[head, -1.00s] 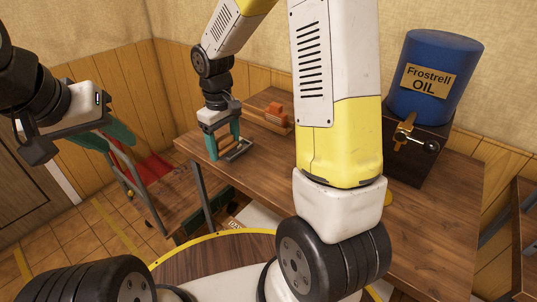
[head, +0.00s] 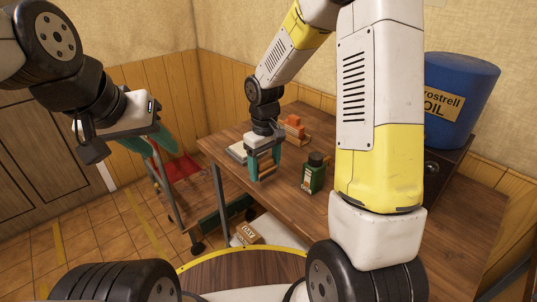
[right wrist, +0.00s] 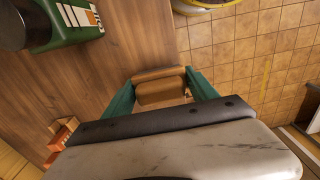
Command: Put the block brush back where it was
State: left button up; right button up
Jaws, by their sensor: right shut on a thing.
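My right gripper (head: 263,165) is over the left part of the wooden table (head: 385,225), fingers pointing down. It is shut on the block brush, a brown wooden block that shows between the teal fingertips in the right wrist view (right wrist: 160,87).
A green bottle (head: 314,177) stands right of my right gripper. An orange object (head: 294,127) sits on a wooden base behind it. A blue oil drum (head: 462,90) stands at the right. A lower cart (head: 190,200) is left of the table.

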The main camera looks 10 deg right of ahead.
aim_at(274, 166)
jog(key=w+d, duration=0.2)
jog(key=w, duration=0.1)
jog(key=w+d, duration=0.1)
jog(key=shift+w+d+f, duration=0.1)
jog(key=shift+w+f, duration=0.15)
jog(key=shift+w, duration=0.15)
jog(key=shift+w+d+f, duration=0.1)
jog(key=shift+w+d, duration=0.2)
jog(key=shift+w, duration=0.15)
jog(key=shift+s+a+f, duration=0.1)
jog(key=shift+f, duration=1.6)
jog(key=shift+f, duration=0.15)
jog(key=o, duration=1.3)
